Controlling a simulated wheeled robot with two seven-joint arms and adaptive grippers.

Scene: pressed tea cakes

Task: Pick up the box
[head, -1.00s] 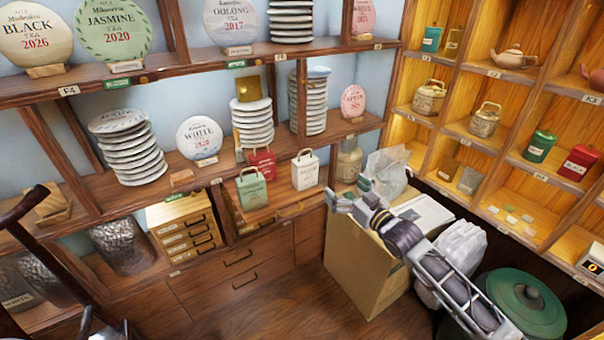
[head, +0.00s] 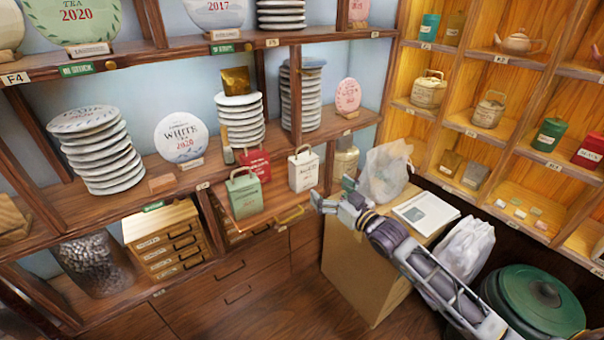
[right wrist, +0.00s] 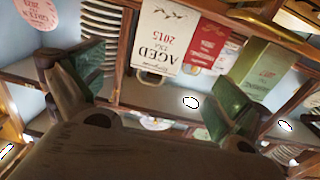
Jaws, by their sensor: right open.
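Three small handled boxes stand together on the wooden shelf ledge: a green one (head: 244,195), a red one (head: 256,162) behind it, and a white one (head: 303,172) to the right. In the right wrist view they appear upside down: white marked "AGED TEA 2015" (right wrist: 164,38), red (right wrist: 208,42) and green (right wrist: 256,78). A large cardboard box (head: 362,270) stands on the floor. My right gripper (head: 333,194) is open and empty, right of the white box and apart from it. Its fingers (right wrist: 158,88) show wide apart. My left gripper is out of view.
Stacked discs (head: 100,150) and a round "WHITE" tea cake (head: 181,138) stand on the shelf. A wooden drawer chest (head: 165,245) sits below. A plastic bag (head: 385,172) and a booklet (head: 426,214) lie on the cardboard box. A green lidded pot (head: 535,300) is at lower right.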

